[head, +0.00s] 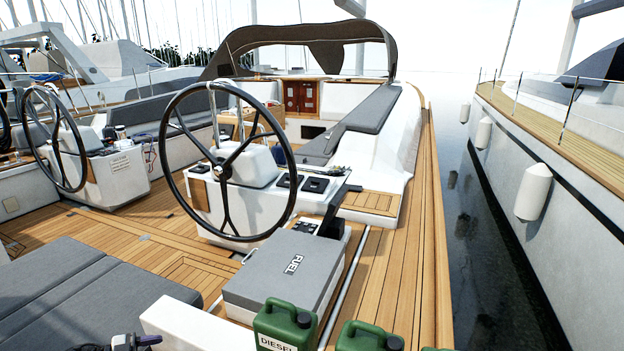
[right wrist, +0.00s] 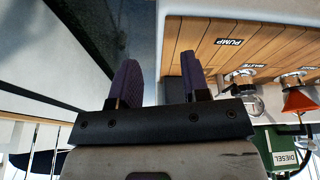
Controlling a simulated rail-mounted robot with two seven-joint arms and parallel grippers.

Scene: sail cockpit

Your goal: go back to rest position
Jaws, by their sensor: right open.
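My right gripper (right wrist: 158,75) shows in the right wrist view with its two purple-padded fingers spread apart and nothing between them. It is over the edge of the boat, with grey hull and dark water to the left and teak deck to the right. It does not show in the head view. In the head view, part of a dark gripper, apparently my left one (head: 132,343), shows at the bottom edge beside the grey cushion. Most of it is cut off by the frame, and its fingers cannot be made out clearly.
A steering wheel (head: 228,160) and grey FUEL box (head: 283,268) stand in mid-view. Green canisters (head: 285,328) line the bottom edge. The right wrist view shows a red funnel (right wrist: 299,101) and deck fittings. Side deck (head: 400,270) is clear; another boat lies at right.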

